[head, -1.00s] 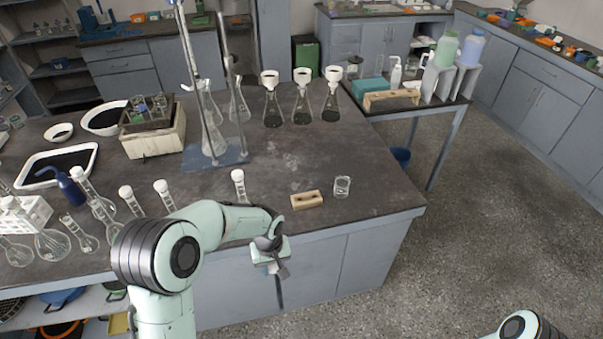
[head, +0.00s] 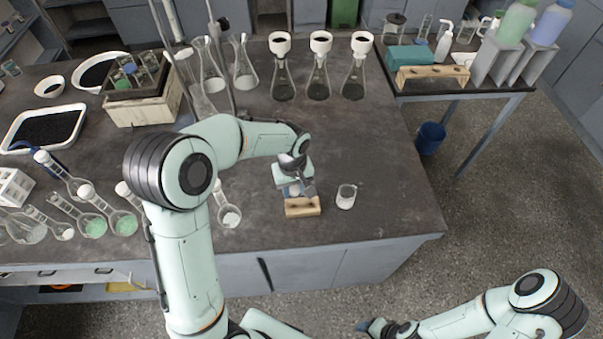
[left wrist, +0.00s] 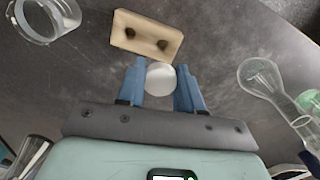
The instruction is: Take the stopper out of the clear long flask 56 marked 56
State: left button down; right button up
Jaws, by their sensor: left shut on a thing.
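My left gripper (head: 297,190) is over the bench beside a small wooden block (head: 303,207). In the left wrist view, its blue fingers (left wrist: 161,88) are shut on a round white stopper (left wrist: 160,77). The wooden block with two dark holes (left wrist: 147,35) lies just beyond the fingertips there. A clear long-necked flask (head: 229,213) stands left of the gripper; it also shows in the left wrist view (left wrist: 262,77). No stopper is visible on its neck, and the marking 56 is not readable. My right gripper (head: 378,328) is at the bottom edge, its jaws unclear.
A small glass beaker (head: 346,197) stands right of the wooden block. Several other flasks, some with green liquid (head: 122,222), stand to the left. Conical flasks with white funnels (head: 319,75) stand at the back. The bench's right part is clear.

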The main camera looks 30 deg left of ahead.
pick_arm(q)
jog(key=shift+s+f, duration=0.2)
jog(key=shift+f, duration=0.2)
jog(key=shift+s+f+b, duration=0.15)
jog(key=shift+f+b, duration=0.3)
jog(key=shift+f, duration=0.3)
jog(key=shift+f+b, duration=0.55)
jog(key=shift+f, duration=0.75)
pick_arm(e)
jog(key=s+f, duration=0.2)
jog(key=shift+s+f, duration=0.35)
pick_arm(q)
jog(key=shift+w, duration=0.2)
jog(key=shift+f, duration=0.1)
pick_arm(e)
jog(key=shift+f, duration=0.1)
pick_arm(q)
jog(key=shift+s+f, duration=0.1)
pick_arm(e)
jog(key=shift+s+f, duration=0.2)
pick_arm(q)
jog(key=shift+f+b, duration=0.4)
jog(key=shift+b, duration=0.05)
pick_arm(e)
jog(key=shift+s+f, duration=0.2)
jog(key=shift+f, duration=0.1)
